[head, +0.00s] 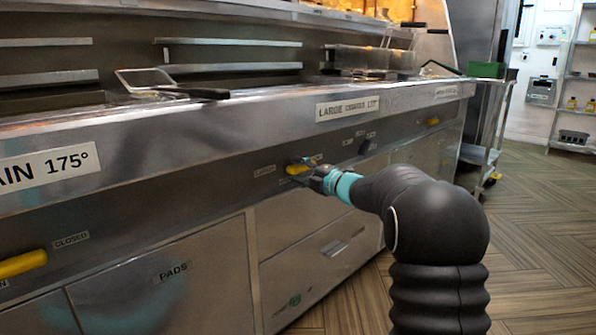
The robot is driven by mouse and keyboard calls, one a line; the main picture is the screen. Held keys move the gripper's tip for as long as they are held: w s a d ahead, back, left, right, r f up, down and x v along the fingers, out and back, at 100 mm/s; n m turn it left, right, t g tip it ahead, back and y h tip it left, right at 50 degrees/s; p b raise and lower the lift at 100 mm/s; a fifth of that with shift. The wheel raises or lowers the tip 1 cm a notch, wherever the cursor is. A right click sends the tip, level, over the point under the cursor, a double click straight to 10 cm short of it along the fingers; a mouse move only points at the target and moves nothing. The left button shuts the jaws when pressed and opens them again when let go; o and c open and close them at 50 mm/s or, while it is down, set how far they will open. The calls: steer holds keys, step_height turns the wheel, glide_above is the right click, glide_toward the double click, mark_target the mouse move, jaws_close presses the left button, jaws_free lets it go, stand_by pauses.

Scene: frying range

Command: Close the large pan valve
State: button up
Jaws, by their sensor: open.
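The large pan valve shows as a small yellow handle (297,169) on the steel front panel, below the sign "LARGE ... 175°" (347,108). It looks roughly level, but its exact angle is hard to tell. My gripper (314,170) is at the panel just right of the handle, with its dark fingers close to it. The fingers are open; whether they touch or surround the handle cannot be told. The small labels beside the handle are too blurred to read fully, and the gripper partly covers that area.
Another yellow valve handle (22,264) sits at the lower left near a "CLOSED" label (71,240). A third yellow handle (432,122) is farther right. A basket handle (190,92) rests on the range top. A steel cart (487,155) stands beyond the range. Wooden floor at right is clear.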

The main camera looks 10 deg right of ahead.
steer(key=v, duration=1.1)
